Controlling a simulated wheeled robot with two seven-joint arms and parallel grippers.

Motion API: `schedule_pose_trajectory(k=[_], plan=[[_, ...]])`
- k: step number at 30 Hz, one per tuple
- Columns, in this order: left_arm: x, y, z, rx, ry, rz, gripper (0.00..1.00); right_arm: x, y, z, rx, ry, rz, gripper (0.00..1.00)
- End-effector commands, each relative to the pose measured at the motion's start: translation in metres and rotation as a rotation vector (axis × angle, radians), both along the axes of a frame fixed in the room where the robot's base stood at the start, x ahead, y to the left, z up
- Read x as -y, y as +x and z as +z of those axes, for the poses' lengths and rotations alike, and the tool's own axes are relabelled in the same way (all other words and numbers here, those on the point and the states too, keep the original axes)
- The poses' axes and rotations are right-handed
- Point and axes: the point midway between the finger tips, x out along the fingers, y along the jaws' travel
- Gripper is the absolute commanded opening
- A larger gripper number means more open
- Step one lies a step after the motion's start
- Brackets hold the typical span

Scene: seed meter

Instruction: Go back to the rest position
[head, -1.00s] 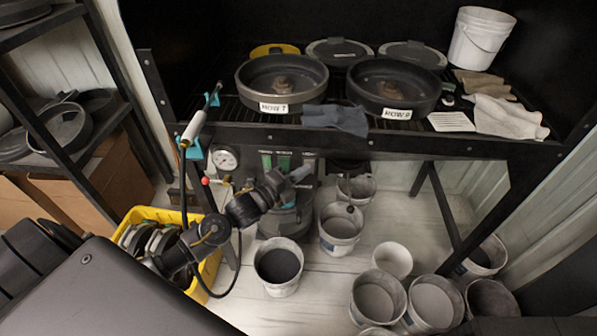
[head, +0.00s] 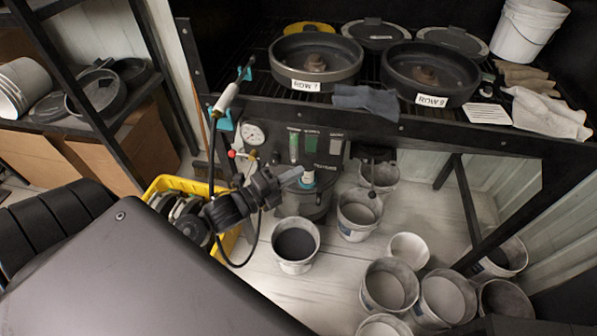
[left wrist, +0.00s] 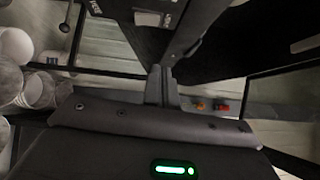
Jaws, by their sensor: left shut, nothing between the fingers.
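My left gripper (head: 294,174) is shut and empty. In the head view it is in front of the dark gauge panel below the rack, with its arm reaching in from the left over the yellow crate (head: 163,184). In the left wrist view its closed fingers (left wrist: 160,86) show at the middle, touching nothing I can make out. My right gripper is not in view.
A black rack (head: 400,128) carries two labelled round pans (head: 316,62) (head: 428,75), a grey cloth (head: 365,98) and a white bucket (head: 527,28). A pressure gauge (head: 253,133) is left of the gripper. Several buckets, one with dark contents (head: 296,245), stand on the floor.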

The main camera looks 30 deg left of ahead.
Motion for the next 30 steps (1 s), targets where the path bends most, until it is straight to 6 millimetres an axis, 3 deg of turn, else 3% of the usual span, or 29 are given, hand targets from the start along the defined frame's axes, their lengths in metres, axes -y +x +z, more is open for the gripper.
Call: schedule_pose_trajectory(k=[14,18,20,25,30], plan=[[0.000,0.000,0.000,-0.003,-0.008,-0.001,0.00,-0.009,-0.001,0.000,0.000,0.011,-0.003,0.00],[-0.002,0.002,-0.007,-0.074,-0.124,0.003,0.00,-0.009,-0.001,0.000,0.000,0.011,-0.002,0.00],[-0.017,0.006,-0.039,-0.175,-0.193,0.041,0.00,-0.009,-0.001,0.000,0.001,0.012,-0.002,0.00],[-0.069,0.001,-0.160,-0.478,-0.390,0.238,0.00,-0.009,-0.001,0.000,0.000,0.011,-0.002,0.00],[-0.111,-0.042,-0.286,-0.745,-0.581,0.490,0.00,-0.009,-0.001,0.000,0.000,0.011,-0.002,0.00]])
